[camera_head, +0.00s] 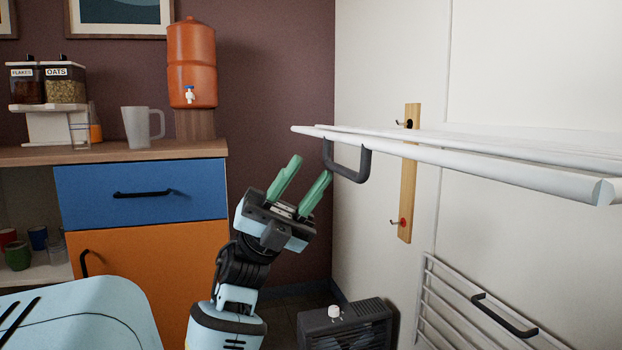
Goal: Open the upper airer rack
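The upper airer rack (470,167) is white and extends out from the right wall at about the height of my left gripper. A dark grey handle (367,164) hangs below its front bar near the left end. My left gripper (307,178) has green fingers that are spread apart with nothing between them. It is just left of the handle and appears apart from it. A lower airer rack (470,312) lies close to the wall at the bottom right, with its own dark handle (503,315). My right gripper does not show.
A wooden hook board (409,185) is on the wall behind the rack. A dark heater-like box (345,326) stands on the floor below. A counter with a blue drawer (141,191) and orange door stands at the left, bearing a mug (138,127) and an orange dispenser (191,65).

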